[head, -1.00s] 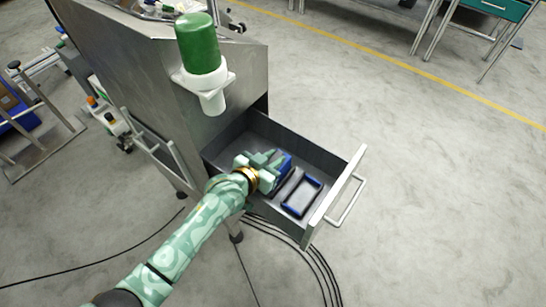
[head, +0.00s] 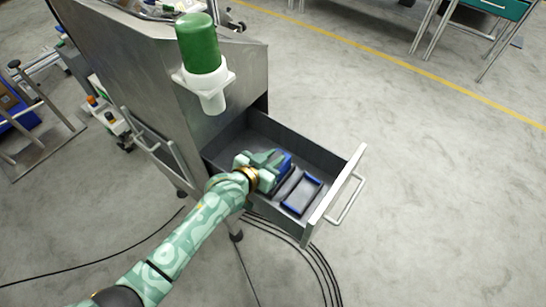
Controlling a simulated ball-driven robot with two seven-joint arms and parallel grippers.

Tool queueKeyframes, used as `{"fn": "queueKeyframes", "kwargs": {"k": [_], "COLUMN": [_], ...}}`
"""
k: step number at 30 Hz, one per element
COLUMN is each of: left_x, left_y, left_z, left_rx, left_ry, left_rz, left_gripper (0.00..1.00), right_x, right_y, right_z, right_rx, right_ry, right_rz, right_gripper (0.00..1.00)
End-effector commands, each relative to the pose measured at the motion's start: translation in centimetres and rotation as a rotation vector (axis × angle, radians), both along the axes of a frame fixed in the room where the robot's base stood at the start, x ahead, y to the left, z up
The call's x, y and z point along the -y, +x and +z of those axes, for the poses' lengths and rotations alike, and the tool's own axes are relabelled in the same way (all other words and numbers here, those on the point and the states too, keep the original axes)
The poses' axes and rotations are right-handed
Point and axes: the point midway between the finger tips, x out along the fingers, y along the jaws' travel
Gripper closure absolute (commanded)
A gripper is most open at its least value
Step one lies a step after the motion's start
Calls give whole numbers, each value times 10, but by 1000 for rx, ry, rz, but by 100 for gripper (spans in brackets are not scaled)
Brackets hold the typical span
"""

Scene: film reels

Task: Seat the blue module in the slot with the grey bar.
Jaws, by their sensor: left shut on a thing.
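In the head view a blue module (head: 285,162) is in the open drawer, partly hidden by my left gripper. My left gripper (head: 270,165) is shut on it, over the middle of the drawer. Whether the module touches the drawer floor is hidden. My right gripper is not in view.
The metal drawer (head: 329,157) stands open from a steel cabinet (head: 239,78), its front with a bar handle (head: 346,201) at the right. A green cylinder in a white holder (head: 200,48) is on the cabinet side above. Black cables (head: 305,255) lie on the floor below.

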Motion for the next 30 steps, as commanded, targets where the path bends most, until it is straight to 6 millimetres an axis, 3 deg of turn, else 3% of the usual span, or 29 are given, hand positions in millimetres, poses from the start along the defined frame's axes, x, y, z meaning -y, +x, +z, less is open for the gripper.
{"fn": "queueKeyframes", "kwargs": {"k": [30], "left_x": [0], "left_y": [1], "left_z": [-10], "left_rx": [2], "left_ry": [-1], "left_rz": [0], "left_gripper": [100], "right_x": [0], "right_y": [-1], "right_z": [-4], "right_rx": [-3], "right_ry": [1], "right_rz": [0], "right_gripper": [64]}}
